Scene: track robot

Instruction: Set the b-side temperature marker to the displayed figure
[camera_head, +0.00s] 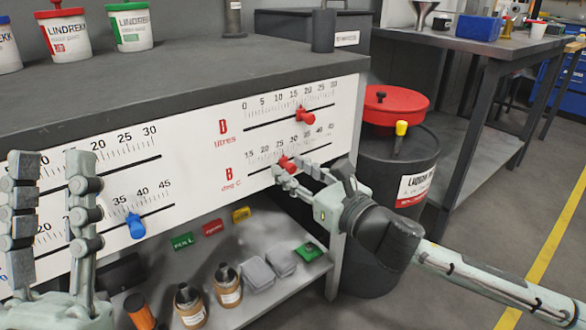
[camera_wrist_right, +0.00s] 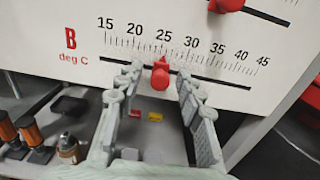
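The B deg C scale (camera_wrist_right: 180,45) runs from 15 to 45 on the white panel. Its red marker (camera_wrist_right: 160,75) sits on the slot close to the 25 mark; it also shows in the head view (camera_head: 287,163). My right gripper (camera_wrist_right: 157,70) is open, one finger on each side of this marker, with gaps visible on both sides. In the head view my right gripper (camera_head: 292,172) partly covers the scale's slot. My left gripper (camera_head: 52,165) is open and empty in front of the panel's left part. I cannot make out a displayed target figure.
The D litres red marker (camera_head: 306,115) sits just above, near 20. A blue marker (camera_head: 136,226) is on the left scale. A dark drum (camera_head: 400,165) with a red lid stands to the right.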

